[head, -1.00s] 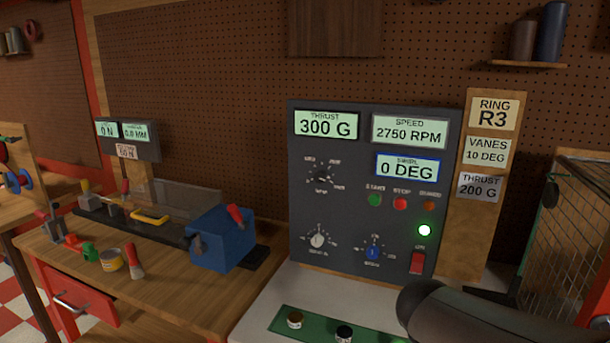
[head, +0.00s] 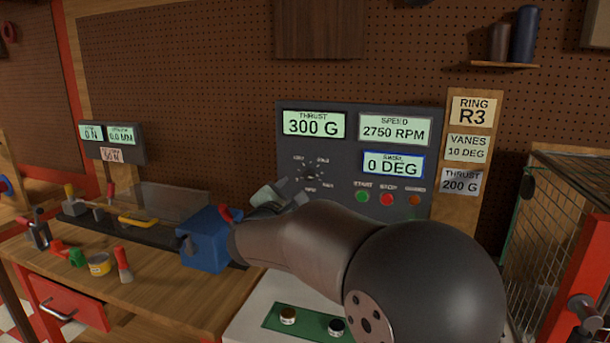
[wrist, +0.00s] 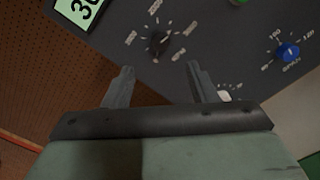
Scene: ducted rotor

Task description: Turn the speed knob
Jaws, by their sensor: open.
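The black speed knob (head: 309,172) sits on the dark control panel (head: 344,196), with numbers around its dial. In the wrist view the knob (wrist: 158,43) lies just ahead of the fingertips, between their lines. My gripper (wrist: 160,72) is open, its two fingers spread and apart from the knob. In the head view my gripper (head: 283,196) is near the panel's left side, below the knob and partly hidden by my arm. The speed display (head: 395,130) reads 2750 RPM and the thrust display (head: 314,124) 300 G.
A blue knob (wrist: 288,51) and a partly covered white knob (wrist: 224,95) are near my fingers. Start (head: 362,196) and stop (head: 387,199) buttons sit right of the speed knob. A blue vise (head: 205,238) stands left. A mesh cage (head: 545,250) is at right.

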